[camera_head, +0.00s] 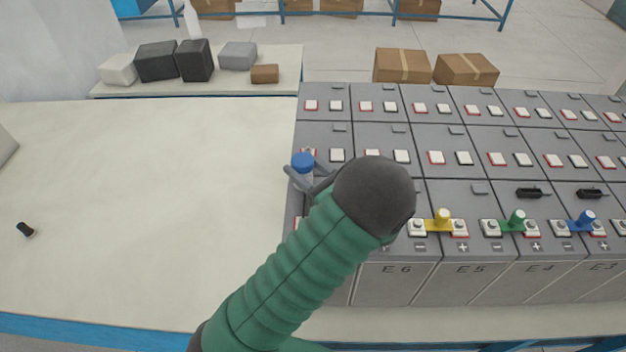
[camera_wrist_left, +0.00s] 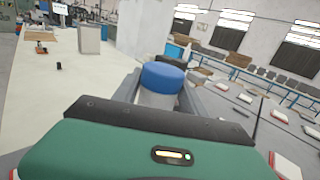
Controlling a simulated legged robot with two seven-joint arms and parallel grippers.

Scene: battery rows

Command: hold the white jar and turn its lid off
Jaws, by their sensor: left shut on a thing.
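A small white jar (camera_wrist_left: 157,97) with a blue lid (camera_wrist_left: 162,76) stands between the fingers of my left gripper in the left wrist view. In the head view the blue lid (camera_head: 302,160) shows at the left edge of the battery rows, with the jar body partly hidden by the fingers. My left gripper (camera_head: 304,176) is shut on the jar below the lid. The lid sits on top of the jar. My right gripper is in neither view.
Grey battery blocks (camera_head: 383,135) with red and white terminals fill the right side. Yellow (camera_head: 442,218), green (camera_head: 515,219) and blue (camera_head: 585,219) connectors sit on the front row. A small black piece (camera_head: 25,230) lies on the pale table (camera_head: 150,200), which is otherwise mostly clear.

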